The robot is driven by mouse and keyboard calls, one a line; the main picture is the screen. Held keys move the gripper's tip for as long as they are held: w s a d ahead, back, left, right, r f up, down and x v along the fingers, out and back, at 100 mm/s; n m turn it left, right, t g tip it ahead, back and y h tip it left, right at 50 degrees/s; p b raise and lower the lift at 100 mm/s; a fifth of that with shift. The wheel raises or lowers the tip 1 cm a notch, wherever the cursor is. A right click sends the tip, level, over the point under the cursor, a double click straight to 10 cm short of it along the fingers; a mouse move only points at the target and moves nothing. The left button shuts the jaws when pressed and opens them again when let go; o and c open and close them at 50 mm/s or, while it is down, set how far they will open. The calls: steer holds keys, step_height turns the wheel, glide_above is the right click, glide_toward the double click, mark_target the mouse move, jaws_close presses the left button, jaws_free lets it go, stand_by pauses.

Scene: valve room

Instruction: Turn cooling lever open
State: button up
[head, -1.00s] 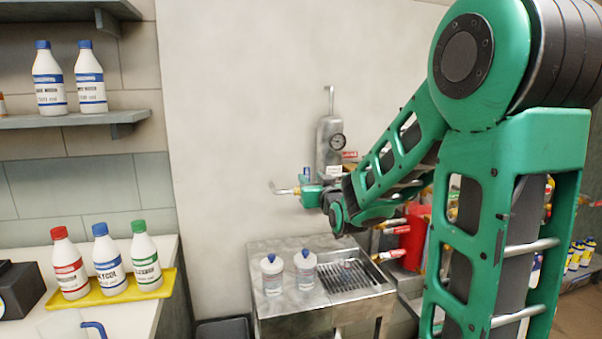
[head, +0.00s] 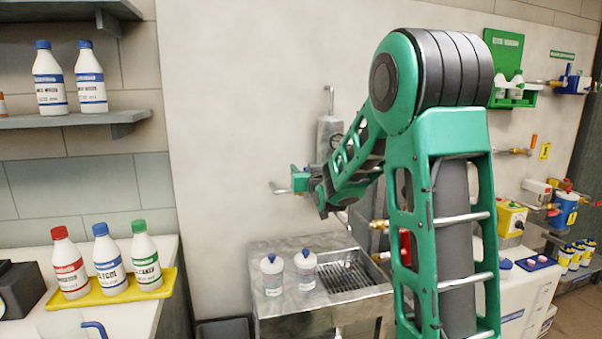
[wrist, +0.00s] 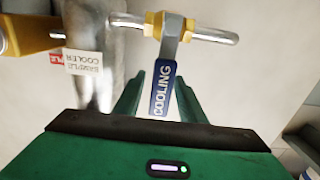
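The cooling lever (wrist: 163,88) is a blue handle marked COOLING in the wrist view. It hangs from a brass valve (wrist: 170,27) on a metal pipe. My gripper (wrist: 157,92) is open, with its two green fingers on either side of the lever's handle. A gap shows between the left finger and the lever; the right finger is close to it, and contact cannot be told. In the head view my gripper (head: 300,180) is at the wall beside the grey sample cooler (head: 328,130), and the lever is mostly hidden there.
A yellow tray (head: 122,297) of bottles is on the left counter. Pipes and red and yellow devices (head: 511,218) are to the right.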

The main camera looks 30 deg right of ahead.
jaws_close()
steer(key=shift+a, duration=0.1)
steer(key=shift+w+a+f+n, duration=0.15)
steer(key=shift+a+n, duration=0.35)
steer(key=shift+n, duration=0.3)
steer(key=shift+w+a+f+n, duration=0.1)
steer(key=shift+a+n, duration=0.4)
steer(key=shift+n, duration=0.3)
steer(key=w+a+f+n, duration=0.1)
steer(key=a+f+n, duration=0.2)
steer(key=n, duration=0.5)
steer(key=shift+w+a+f+n, duration=0.15)
steer(key=shift+a+f+n, duration=0.25)
steer(key=shift+a, duration=0.4)
